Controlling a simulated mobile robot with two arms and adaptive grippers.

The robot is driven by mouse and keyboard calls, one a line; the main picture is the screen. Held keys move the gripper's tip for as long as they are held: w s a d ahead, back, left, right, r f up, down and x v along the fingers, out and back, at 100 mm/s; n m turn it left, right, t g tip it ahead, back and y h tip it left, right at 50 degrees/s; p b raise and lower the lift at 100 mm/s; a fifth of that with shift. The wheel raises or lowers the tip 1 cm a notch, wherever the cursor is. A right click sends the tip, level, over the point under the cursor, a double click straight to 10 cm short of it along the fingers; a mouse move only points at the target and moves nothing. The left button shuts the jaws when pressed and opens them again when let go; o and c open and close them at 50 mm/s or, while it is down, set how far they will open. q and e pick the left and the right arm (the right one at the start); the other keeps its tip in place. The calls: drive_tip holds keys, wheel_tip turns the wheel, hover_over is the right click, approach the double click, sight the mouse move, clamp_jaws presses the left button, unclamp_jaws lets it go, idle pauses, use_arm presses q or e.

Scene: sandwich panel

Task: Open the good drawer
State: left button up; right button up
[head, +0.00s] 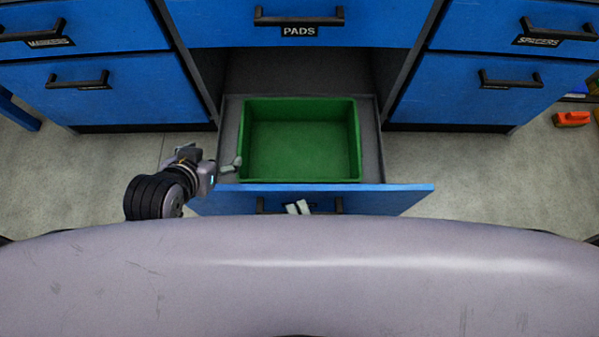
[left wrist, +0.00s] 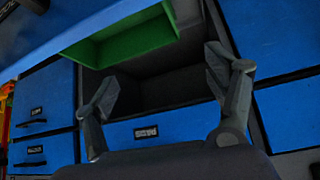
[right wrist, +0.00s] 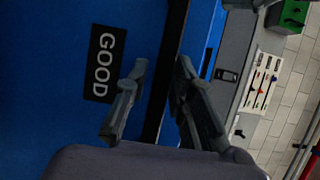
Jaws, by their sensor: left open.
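The good drawer is pulled out in the middle of the head view, its blue front (head: 400,197) standing away from the cabinet. A green bin (head: 300,170) sits inside it, looking empty. Its GOOD label (right wrist: 103,64) shows in the right wrist view. My right gripper (head: 298,207) is at the black drawer handle (right wrist: 168,65), with one finger on each side of the bar and the gap between them narrow. My left gripper (head: 225,160) is open and empty beside the drawer's left side. The left wrist view (left wrist: 160,85) shows its fingers wide apart.
The PADS drawer (head: 370,25) above is shut. Side drawers, the MARKERS drawer (head: 90,25) and the SPACERS drawer (head: 500,25) among them, are shut. Bare floor (head: 450,165) lies on both sides of the open drawer. An orange-red object (head: 571,119) is at far right.

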drive_tip(key=shift+o, duration=0.9)
drive_tip(key=v, duration=1.2)
drive_tip(key=shift+a, duration=0.1)
